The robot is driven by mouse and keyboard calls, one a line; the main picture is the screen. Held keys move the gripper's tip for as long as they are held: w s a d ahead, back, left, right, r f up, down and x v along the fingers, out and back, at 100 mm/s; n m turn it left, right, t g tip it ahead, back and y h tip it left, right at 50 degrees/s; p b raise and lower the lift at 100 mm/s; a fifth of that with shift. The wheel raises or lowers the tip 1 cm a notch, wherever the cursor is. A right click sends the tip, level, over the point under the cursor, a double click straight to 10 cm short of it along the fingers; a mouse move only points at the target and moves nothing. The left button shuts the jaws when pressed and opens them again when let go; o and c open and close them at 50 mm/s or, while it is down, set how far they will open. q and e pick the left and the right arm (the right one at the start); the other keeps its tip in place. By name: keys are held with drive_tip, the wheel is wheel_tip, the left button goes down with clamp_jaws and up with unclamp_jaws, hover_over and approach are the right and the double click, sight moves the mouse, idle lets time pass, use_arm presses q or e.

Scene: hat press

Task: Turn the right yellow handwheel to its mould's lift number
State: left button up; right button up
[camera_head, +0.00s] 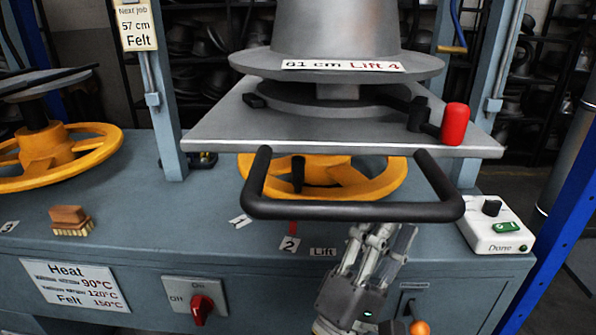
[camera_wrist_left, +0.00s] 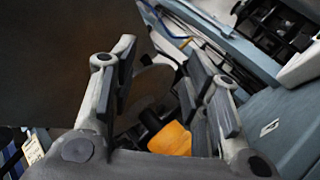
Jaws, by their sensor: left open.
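The right yellow handwheel (camera_head: 385,184) sits under the grey press plate (camera_head: 225,125), partly hidden by it and by its black bar handle (camera_head: 350,211). A black knob (camera_head: 298,174) stands on the wheel. The mould (camera_head: 335,30) above carries a label (camera_head: 342,66) reading "61 cm Lift 4". A red pointer (camera_head: 292,228) is beside the number tag "2" (camera_head: 289,244). My left gripper (camera_head: 380,233) is open and empty, just below the bar handle. In the left wrist view, a yellow piece of the wheel (camera_wrist_left: 172,139) shows beyond the open fingers (camera_wrist_left: 158,85). My right gripper is out of view.
A second yellow handwheel (camera_head: 62,160) is at the left. A brush (camera_head: 70,220) lies on the bench. A white box with a green "Done" button (camera_head: 495,228) sits at the right. A red lever (camera_head: 453,124) rises from the plate. A red switch (camera_head: 201,309) is on the front panel.

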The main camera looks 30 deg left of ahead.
use_arm(q)
drive_tip(key=a+n+g+y, duration=0.3)
drive_tip(key=a+n+y, duration=0.5)
drive_tip(key=n+y, duration=0.75)
drive_tip(key=n+g+y, duration=0.3)
drive_tip(key=n+g, duration=0.5)
drive_tip(key=n, duration=0.2)
approach(299, 176)
drive_tip(key=p+x, duration=0.1)
drive_tip(key=x, duration=1)
drive_tip(key=shift+w+a+r, duration=0.1)
drive_tip(key=shift+w, duration=0.05)
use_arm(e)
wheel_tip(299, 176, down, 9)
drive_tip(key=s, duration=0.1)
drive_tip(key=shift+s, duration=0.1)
use_arm(q)
clamp_jaws()
